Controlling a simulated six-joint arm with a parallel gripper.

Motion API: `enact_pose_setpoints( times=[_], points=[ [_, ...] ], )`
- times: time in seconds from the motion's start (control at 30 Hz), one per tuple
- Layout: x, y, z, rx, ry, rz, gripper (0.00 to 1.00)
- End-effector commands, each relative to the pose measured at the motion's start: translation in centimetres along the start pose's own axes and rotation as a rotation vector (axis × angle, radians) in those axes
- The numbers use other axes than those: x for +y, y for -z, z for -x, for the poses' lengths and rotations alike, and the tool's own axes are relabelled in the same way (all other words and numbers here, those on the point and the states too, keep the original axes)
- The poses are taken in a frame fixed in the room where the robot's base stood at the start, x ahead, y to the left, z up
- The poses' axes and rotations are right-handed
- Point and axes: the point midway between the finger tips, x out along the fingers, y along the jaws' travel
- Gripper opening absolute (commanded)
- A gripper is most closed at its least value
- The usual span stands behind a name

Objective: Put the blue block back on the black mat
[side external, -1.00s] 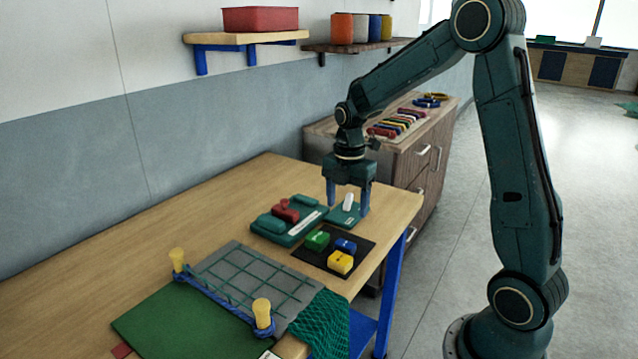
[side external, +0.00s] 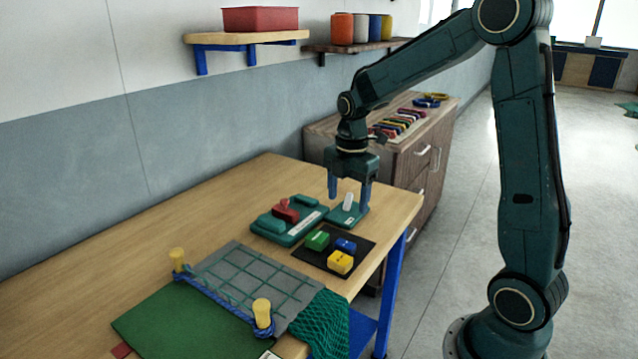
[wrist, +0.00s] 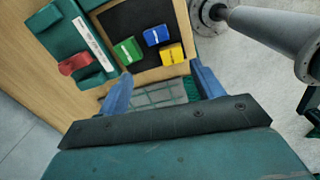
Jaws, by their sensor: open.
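The blue block (side external: 346,246) sits on the black mat (side external: 312,259), beside a green block (side external: 317,240) and a yellow block (side external: 340,262). In the wrist view the blue block (wrist: 156,35) also lies on the dark mat (wrist: 118,17), with the green block (wrist: 127,50) and the yellow block (wrist: 171,54) close by. Nothing shows between the fingers (wrist: 160,85) in the wrist view except the scene below.
A green tray (side external: 290,232) with a red piece (side external: 284,213) lies left of the stand. A grey net board (side external: 245,280) with yellow posts, a green mat and draped netting fills the table's front. A wooden cabinet (side external: 400,165) stands behind. Bare table lies at left.

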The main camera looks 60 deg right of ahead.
Motion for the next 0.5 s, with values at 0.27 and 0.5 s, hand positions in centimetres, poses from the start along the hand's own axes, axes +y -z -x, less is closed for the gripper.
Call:
enact_pose_setpoints(
  times=[0.27, 0.5],
  points=[
    [-3.4, 3.4, 4.9, 0.003, -0.101, -0.295, 0.67],
    [-7.3, 6.1, 8.1, 0.048, -0.189, -0.584, 0.67]
  ],
)
